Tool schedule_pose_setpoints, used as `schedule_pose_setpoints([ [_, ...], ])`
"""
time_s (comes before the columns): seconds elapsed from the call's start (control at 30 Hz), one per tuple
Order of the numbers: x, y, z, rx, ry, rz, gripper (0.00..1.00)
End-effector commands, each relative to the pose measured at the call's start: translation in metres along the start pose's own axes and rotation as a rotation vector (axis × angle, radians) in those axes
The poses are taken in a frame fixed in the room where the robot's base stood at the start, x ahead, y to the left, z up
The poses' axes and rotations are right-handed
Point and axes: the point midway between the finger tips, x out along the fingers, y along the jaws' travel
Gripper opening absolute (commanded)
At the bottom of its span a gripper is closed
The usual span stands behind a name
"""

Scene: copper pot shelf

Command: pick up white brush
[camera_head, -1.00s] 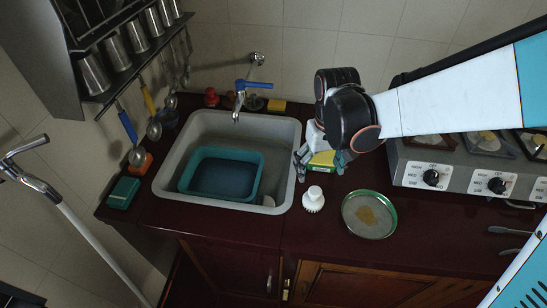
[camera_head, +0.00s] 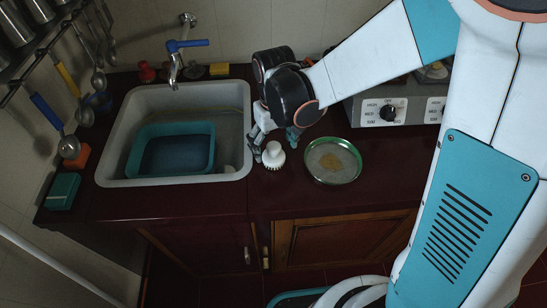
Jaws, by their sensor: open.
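The white brush (camera_head: 273,155) stands on the dark red counter just right of the sink, with its round knob up and its bristles down. My gripper (camera_head: 273,143) reaches down from my arm right behind and above the brush. Its fingers are spread, one to the left of the brush and one to the right, and nothing is held. I cannot tell whether a finger touches the brush.
The grey sink (camera_head: 105,166) with a teal basin (camera_head: 138,153) lies left of the brush. A green-rimmed round plate (camera_head: 333,161) is close on the right. A stove (camera_head: 390,112) stands behind it. A blue-handled tap (camera_head: 187,44) rises behind the sink. The counter's front strip (camera_head: 290,198) is clear.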

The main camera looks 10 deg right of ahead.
Motion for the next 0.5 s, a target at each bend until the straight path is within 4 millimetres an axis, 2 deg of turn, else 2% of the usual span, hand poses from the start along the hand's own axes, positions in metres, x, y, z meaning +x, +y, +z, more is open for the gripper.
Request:
schedule_pose_setpoints([
  [0.03, 0.012, 0.001, 0.000, 0.000, 0.000, 0.000, 0.79],
  [0.2, 0.032, 0.001, 0.000, 0.000, 0.000, 0.000, 0.79],
  [0.47, 0.033, 0.001, 0.000, 0.000, 0.000, 0.000, 0.79],
  [0.5, 0.033, 0.001, 0.000, 0.000, 0.000, 0.000, 0.76],
])
